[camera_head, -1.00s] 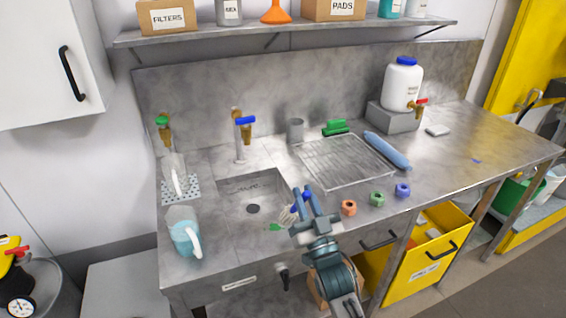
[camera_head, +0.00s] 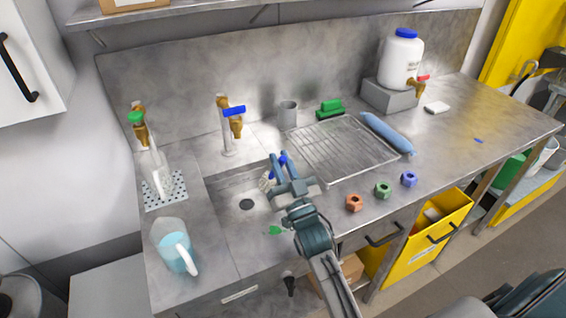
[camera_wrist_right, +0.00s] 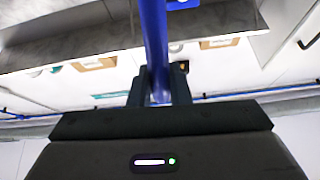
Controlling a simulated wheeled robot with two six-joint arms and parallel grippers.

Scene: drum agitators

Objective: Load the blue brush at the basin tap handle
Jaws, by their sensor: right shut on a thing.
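My right gripper (camera_head: 280,158) is over the right part of the sunken basin (camera_head: 228,208), shut on the blue brush (camera_head: 283,160). The brush's pale bristle end (camera_head: 265,182) sticks out to the left of the fingers. In the right wrist view the blue handle (camera_wrist_right: 153,30) rises from between the fingers (camera_wrist_right: 160,88). The basin tap, with its blue handle (camera_head: 234,111), stands behind the basin, apart from the brush and up to its left. My left gripper is not in view.
A green-handled tap (camera_head: 136,118) and a bottle (camera_head: 155,172) stand at the left; a jug of blue liquid (camera_head: 175,252) is at front left. A wire rack (camera_head: 340,150), a grey cup (camera_head: 288,112) and a green brush (camera_head: 330,108) lie right of the basin. Coloured nuts (camera_head: 383,190) line the front.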

